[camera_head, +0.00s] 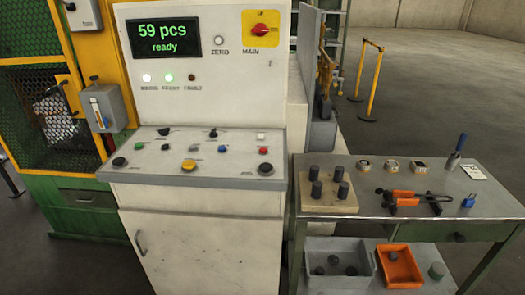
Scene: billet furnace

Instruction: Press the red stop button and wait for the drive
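The control cabinet (215,95) stands in the middle of the head view with a sloped grey panel of buttons. A small red button (264,150) sits on the panel's right side. Its label is too small to read, so I cannot tell if it marks stop. A display (164,36) above reads "59 pcs ready" in green. Below it, a white lamp (147,78) and a green lamp (169,78) look lit, while a dark red lamp (192,78) looks unlit. Neither of my grippers shows in the view.
Other controls include a yellow button (189,165), black knobs and a red main switch (260,30) on yellow. A metal workbench (375,210) stands at right with a wooden block, orange-handled tool and padlock. A green mesh enclosure (45,120) stands left.

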